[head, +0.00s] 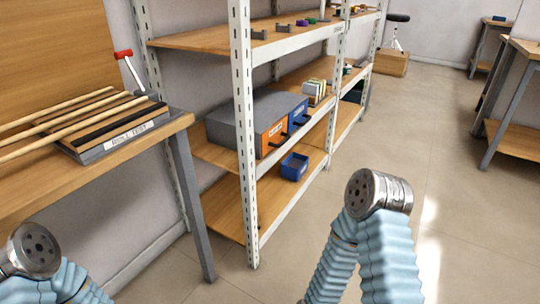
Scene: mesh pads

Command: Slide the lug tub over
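A small open blue bin (293,166), which I take to be the lug tub, sits on the bottom shelf (275,205) of the metal rack. It stands near the shelf's front edge, below the drawer unit. What it holds is too small to tell. My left arm's jointed end shows at the bottom left corner, and my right arm's rises at the bottom middle, over the floor in front of the rack. Neither arm's gripper fingers can be seen. Both arms are apart from the tub.
A grey unit with orange and blue drawer fronts (271,138) stands on the middle shelf. A rack upright (243,130) stands left of the tub. A bench with a board marked "ROLL TEST" (128,135) and wooden rods is at left. The floor right of the rack is clear.

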